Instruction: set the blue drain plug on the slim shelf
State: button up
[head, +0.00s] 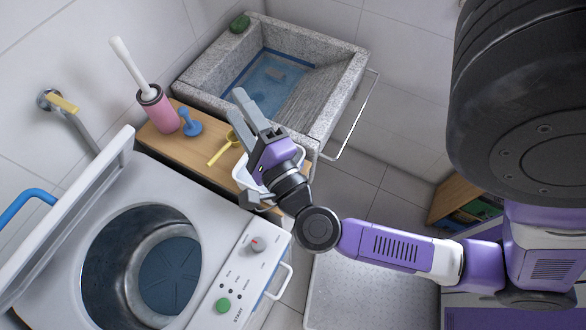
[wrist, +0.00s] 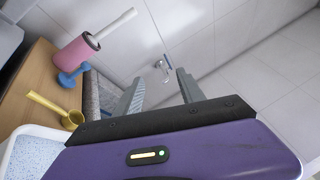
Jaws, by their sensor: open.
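The blue drain plug (head: 190,122), with a round base and a knobbed stem, stands on a narrow wooden top (head: 158,139) between the washing machine and the stone sink. It also shows in the wrist view (wrist: 70,79) at the left, beside the pink holder. My gripper (head: 237,102) is open and empty, to the right of the plug near the sink's front edge. Its two fingers (wrist: 158,78) point away from the plug in the wrist view.
A pink holder (head: 160,114) with a white-handled brush stands left of the plug. A yellow scoop (head: 221,149) lies to its right, before a white tub (head: 243,176) partly under my gripper. The stone sink (head: 330,65) has a green item (head: 240,24) on its rim.

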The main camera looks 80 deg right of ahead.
jog(key=s+a+f+n+y, duration=0.2)
jog(key=s+a+n+y, duration=0.4)
jog(key=n, duration=0.9)
jog(key=s+a+f+n+y, duration=0.3)
jog(key=s+a+n+y, duration=0.3)
jog(key=n, duration=0.9)
jog(key=shift+s+a+f+t+y, duration=0.3)
jog(key=shift+s+a+y, duration=0.1)
jog(key=shift+a+y, duration=0.65)
jog(key=shift+d, duration=0.1)
